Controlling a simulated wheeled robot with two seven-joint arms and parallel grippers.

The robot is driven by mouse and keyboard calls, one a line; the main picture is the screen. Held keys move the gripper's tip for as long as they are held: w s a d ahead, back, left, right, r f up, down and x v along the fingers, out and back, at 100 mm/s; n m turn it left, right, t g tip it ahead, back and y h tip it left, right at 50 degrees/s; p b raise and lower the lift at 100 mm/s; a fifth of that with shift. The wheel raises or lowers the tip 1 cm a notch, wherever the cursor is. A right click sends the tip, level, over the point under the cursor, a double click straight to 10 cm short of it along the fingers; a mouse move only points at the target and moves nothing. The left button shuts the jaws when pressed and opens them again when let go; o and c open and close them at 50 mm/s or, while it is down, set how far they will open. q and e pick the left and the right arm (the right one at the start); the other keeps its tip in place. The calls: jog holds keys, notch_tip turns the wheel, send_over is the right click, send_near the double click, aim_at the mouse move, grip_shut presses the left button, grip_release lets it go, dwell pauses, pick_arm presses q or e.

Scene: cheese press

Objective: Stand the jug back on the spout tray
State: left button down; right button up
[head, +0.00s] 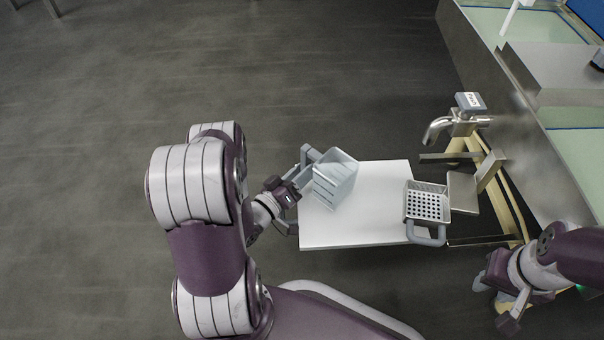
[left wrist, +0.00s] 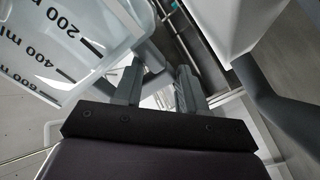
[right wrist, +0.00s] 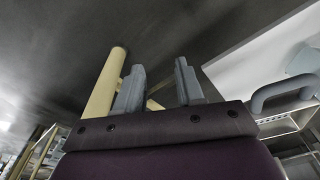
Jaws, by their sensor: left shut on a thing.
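The clear jug (head: 338,180) with dark volume marks is over the left part of the white table. My left gripper (head: 294,184) is at its left side, shut on the jug's grey handle. In the left wrist view the marked jug wall (left wrist: 62,45) is close at upper left; the grip on the handle is only partly visible. I cannot tell whether the jug touches the table. The spout tray (head: 462,192), a small steel plate, is below the metal spout (head: 437,128) and looks bare. My right gripper (head: 500,288) is open and empty at lower right; its fingers (right wrist: 158,85) show apart.
A perforated steel basket (head: 428,200) with a grey handle stands at the right edge of the white table (head: 375,225), between jug and spout tray. A cream frame (head: 512,205) and the steel vat wall (head: 500,90) bound the right side. The floor at left is clear.

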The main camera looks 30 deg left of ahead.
pick_arm(q)
jog(key=shift+f+b, duration=0.4)
jog(key=shift+f, duration=0.2)
jog(key=c, duration=0.6)
grip_release()
